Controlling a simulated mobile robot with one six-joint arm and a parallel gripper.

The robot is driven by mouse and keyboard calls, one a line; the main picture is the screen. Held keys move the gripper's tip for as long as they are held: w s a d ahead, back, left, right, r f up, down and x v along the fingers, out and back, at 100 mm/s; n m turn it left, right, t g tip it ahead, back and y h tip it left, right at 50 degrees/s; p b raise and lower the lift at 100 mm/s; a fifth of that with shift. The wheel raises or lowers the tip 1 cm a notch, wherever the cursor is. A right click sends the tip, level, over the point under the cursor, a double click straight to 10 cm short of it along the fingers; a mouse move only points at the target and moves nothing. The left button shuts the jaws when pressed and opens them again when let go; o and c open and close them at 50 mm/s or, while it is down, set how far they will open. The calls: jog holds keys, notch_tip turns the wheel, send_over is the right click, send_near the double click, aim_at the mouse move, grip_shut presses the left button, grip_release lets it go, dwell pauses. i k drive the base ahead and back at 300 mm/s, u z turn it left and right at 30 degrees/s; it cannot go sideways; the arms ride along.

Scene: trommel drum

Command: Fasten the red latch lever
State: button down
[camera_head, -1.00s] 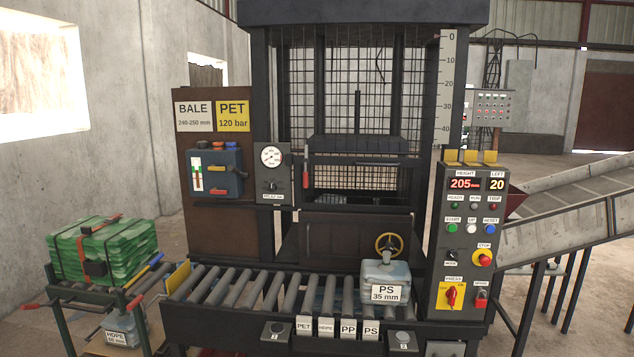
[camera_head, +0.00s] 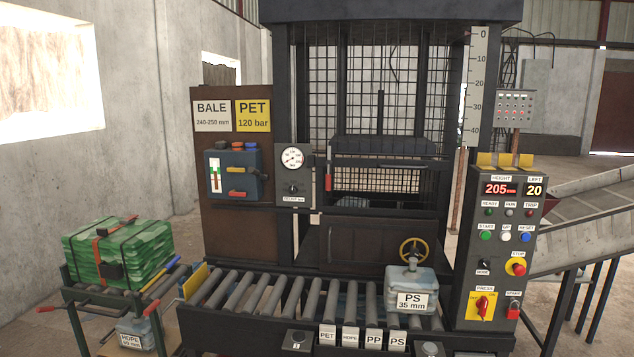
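A red lever (camera_head: 328,178) hangs upright at the left edge of the press's mesh door, just right of the gauge box; it looks like the latch lever. The mesh door (camera_head: 376,178) stands behind a dark horizontal bar. Whether the lever is engaged with a catch is too small to tell. Below the door is a dark lower panel (camera_head: 365,243) with a yellow handwheel (camera_head: 414,250) in front of its right side. My gripper is not in view.
A roller conveyor (camera_head: 265,297) runs across the front, with a PS 35 mm container (camera_head: 410,285) on its right part. The control panel (camera_head: 497,245) stands at right. A strapped green bale (camera_head: 118,252) lies on a cart at left. Open floor shows at far left.

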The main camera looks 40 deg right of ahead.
aim_at(328, 164)
jog(key=z, duration=0.2)
jog(key=i, duration=1.3)
jog(key=u, duration=0.4)
